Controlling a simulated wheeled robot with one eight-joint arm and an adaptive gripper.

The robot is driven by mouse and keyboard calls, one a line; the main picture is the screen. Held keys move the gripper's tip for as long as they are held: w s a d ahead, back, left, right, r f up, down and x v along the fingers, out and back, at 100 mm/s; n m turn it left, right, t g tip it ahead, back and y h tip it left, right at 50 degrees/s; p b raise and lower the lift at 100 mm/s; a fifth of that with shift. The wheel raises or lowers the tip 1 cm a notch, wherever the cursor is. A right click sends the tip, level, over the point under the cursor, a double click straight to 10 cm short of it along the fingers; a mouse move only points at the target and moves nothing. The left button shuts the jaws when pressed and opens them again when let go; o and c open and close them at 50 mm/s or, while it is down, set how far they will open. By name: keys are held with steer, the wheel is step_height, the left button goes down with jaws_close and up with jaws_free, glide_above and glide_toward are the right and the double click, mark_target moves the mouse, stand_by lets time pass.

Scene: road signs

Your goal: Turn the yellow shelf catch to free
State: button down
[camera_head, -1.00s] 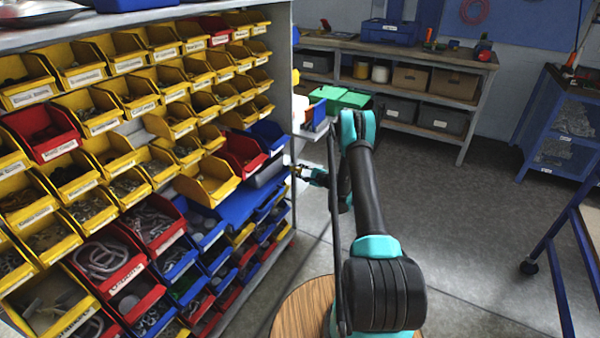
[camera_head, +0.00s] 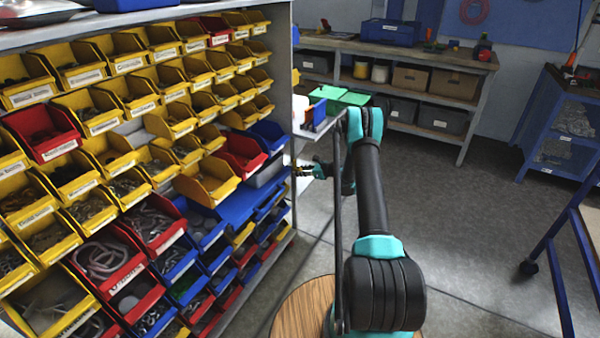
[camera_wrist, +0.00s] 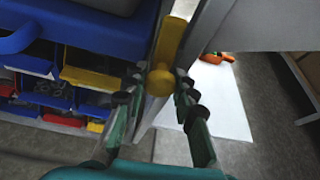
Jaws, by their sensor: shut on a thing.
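The yellow shelf catch (camera_wrist: 169,45) is at the upper middle of the wrist view, beside a grey post. It is a bar running up the picture, with a round knob at its near end. My gripper (camera_wrist: 160,84) is shut on the catch, its dark fingertips at the left and right of the knob. In the head view my gripper (camera_head: 303,171) is small, beside the right end of the bin rack, and the catch is too small there to tell its angle clearly.
The bin rack (camera_head: 291,60) with several yellow, red and blue bins fills the left. A small shelf with green and blue boxes (camera_head: 350,98) is just above my gripper. A white sheet (camera_wrist: 215,95) lies on the floor. Open floor (camera_head: 450,190) is at the right.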

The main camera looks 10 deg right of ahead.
steer(key=shift+d+f+m+g, duration=0.1)
steer(key=shift+m+g, duration=0.2)
steer(key=shift+m, duration=0.2)
steer(key=c, duration=1.2)
jaws_free()
steer(key=v, duration=1.2)
steer(key=shift+s, duration=0.1)
